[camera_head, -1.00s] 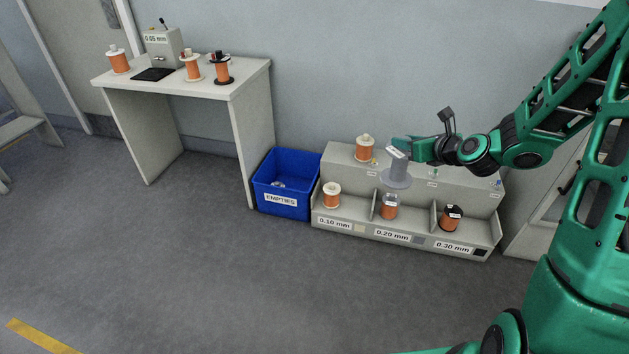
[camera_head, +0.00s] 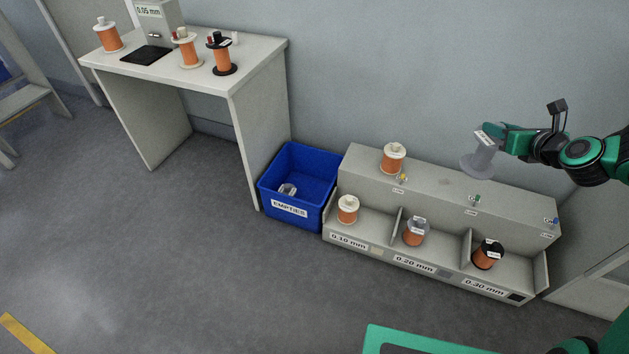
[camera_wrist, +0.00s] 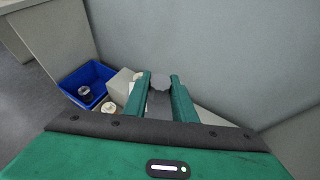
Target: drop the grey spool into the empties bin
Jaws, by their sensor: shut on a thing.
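The grey spool (camera_head: 480,160) has no orange wire showing on it. My gripper (camera_head: 489,137) is shut on its upper end and holds it above the rack, toward the right. In the wrist view the grey spool (camera_wrist: 159,98) sits between the green fingers of my gripper (camera_wrist: 160,88). The blue empties bin (camera_head: 295,218) stands on the floor left of the rack, with a small clear and dark item (camera_head: 288,189) inside. The bin (camera_wrist: 99,72) also shows at the left of the wrist view, away from my gripper.
The grey rack (camera_head: 455,195) holds a cream spool (camera_head: 348,209), a grey-topped spool (camera_head: 414,232) and a black spool (camera_head: 487,255) of orange wire. Another orange spool (camera_head: 393,158) stands on its top. A table (camera_head: 262,62) with several items stands left. The front floor is clear.

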